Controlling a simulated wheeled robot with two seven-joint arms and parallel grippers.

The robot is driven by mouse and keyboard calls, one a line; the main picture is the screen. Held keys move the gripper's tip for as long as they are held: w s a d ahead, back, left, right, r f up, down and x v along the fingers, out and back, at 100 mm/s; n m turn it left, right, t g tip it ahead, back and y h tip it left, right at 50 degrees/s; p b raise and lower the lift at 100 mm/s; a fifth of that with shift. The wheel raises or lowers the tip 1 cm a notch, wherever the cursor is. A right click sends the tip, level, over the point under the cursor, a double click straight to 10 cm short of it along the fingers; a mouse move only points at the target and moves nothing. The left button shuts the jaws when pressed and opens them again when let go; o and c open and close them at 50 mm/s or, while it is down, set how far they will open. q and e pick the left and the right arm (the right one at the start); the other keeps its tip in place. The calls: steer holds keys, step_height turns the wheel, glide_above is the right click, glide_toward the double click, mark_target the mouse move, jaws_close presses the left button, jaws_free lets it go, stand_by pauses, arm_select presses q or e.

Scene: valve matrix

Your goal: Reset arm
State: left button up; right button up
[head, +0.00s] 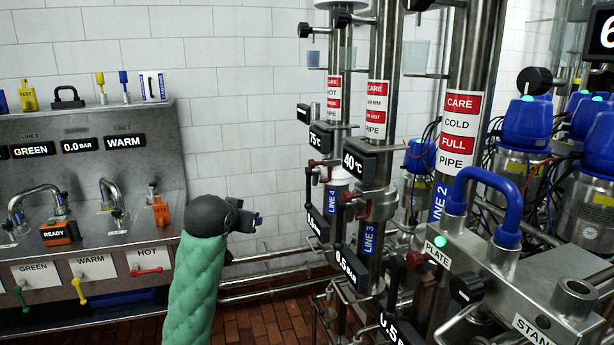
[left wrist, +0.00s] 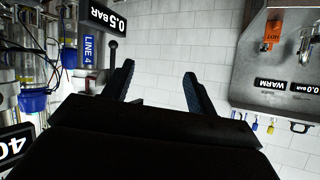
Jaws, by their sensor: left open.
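My left arm comes up from the bottom in the head view, with a green padded sleeve and a dark wrist. My left gripper (head: 246,217) is in the air in front of the white tiled wall, between the sink panel and the steel pipes. In the left wrist view its two dark fingers (left wrist: 156,84) are spread wide apart with nothing between them. Only wall tiles show behind them. My right gripper is in neither view.
The sink panel (head: 120,150) with taps and displays stands at left. Vertical pipes (head: 378,60) with valves and gauges stand right of my gripper. A steel block with a blue handle (head: 490,185) and blue-topped valves (head: 527,125) fill the right. Bare wall (head: 260,120) lies between.

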arm_select(q)
steer(key=s+f+g, duration=0.1)
steer(key=s+f, duration=0.4)
steer(key=f, duration=0.4)
steer(key=s+f+g, duration=0.1)
steer(key=s+f, duration=0.5)
steer(key=f, duration=0.3)
steer(key=s+f+g, duration=0.4)
steer(key=s+f, duration=1.2)
steer(key=s, duration=0.2)
steer(key=s+f+n+g, duration=0.1)
steer(key=s+f+g, duration=0.3)
steer(key=s+f, duration=1.2)
steer(key=s, duration=0.3)
steer(key=shift+s+f+g+y, duration=0.15)
steer(key=shift+f+g+y, duration=0.15)
steer(key=shift+g, duration=0.1)
